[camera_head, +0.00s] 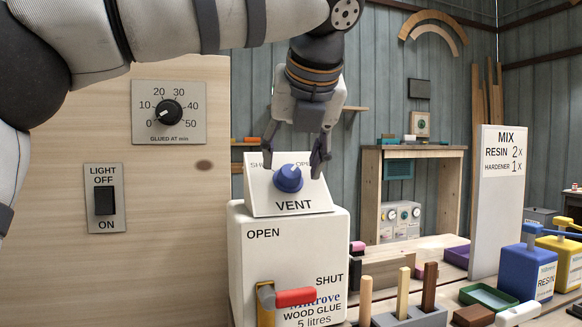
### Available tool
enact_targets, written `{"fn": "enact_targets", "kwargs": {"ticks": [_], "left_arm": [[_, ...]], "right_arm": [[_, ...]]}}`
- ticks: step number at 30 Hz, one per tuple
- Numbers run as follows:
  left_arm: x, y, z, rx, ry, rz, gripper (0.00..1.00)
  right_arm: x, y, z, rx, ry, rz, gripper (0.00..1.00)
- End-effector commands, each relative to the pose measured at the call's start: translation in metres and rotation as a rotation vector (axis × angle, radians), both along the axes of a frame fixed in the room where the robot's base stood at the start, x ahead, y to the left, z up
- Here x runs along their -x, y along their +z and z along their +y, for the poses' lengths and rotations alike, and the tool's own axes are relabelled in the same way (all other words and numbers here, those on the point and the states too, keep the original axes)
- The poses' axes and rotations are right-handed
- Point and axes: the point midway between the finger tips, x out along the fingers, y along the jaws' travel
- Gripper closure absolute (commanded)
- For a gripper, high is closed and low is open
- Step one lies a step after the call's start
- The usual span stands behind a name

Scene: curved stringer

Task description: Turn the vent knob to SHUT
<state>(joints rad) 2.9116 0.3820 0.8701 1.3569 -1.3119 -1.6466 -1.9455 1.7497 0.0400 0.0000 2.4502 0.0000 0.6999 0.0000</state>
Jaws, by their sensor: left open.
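The blue vent knob (288,179) sits on the sloping face of a white VENT box (262,204). SHUT is printed at the upper left of the face and OPEN at the upper right, both partly covered by my gripper. I cannot tell for sure where the knob's pointer stands, though it seems to lean up and right, toward OPEN. My left gripper (292,165) reaches down from above, open, with one finger to the left of the knob and one to the right. The fingers look apart from the knob. My right gripper is out of view.
The VENT box stands on a white wood-glue container (291,247) with a red-handled tap (296,297). A wooden panel at left carries a dial (169,112) and a light switch (105,200). Sticks, trays, a MIX board (499,215) and resin containers (527,272) crowd the right.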

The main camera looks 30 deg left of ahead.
Motion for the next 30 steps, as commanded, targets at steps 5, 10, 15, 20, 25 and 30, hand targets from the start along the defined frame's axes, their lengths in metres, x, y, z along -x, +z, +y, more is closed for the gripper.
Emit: {"fn": "enact_targets", "kwargs": {"ticks": [5,10,15,20,25,30], "left_arm": [[-0.011,-0.015,0.011,0.0,0.0,0.0,0.49],[-0.013,-0.017,0.012,-0.001,0.001,-0.002,0.49],[-0.013,-0.017,0.012,-0.001,0.001,-0.002,0.6],[-0.013,-0.017,0.012,-0.001,0.001,-0.002,0.97],[-0.013,-0.017,0.012,0.0,0.002,-0.003,0.97],[-0.013,-0.017,0.012,0.016,0.025,-0.021,0.97]], "right_arm": [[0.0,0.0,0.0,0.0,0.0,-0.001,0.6],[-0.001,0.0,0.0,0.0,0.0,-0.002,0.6],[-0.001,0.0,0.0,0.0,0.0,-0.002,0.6],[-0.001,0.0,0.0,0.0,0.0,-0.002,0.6],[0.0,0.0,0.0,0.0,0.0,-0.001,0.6],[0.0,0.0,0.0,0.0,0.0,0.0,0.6]]}}
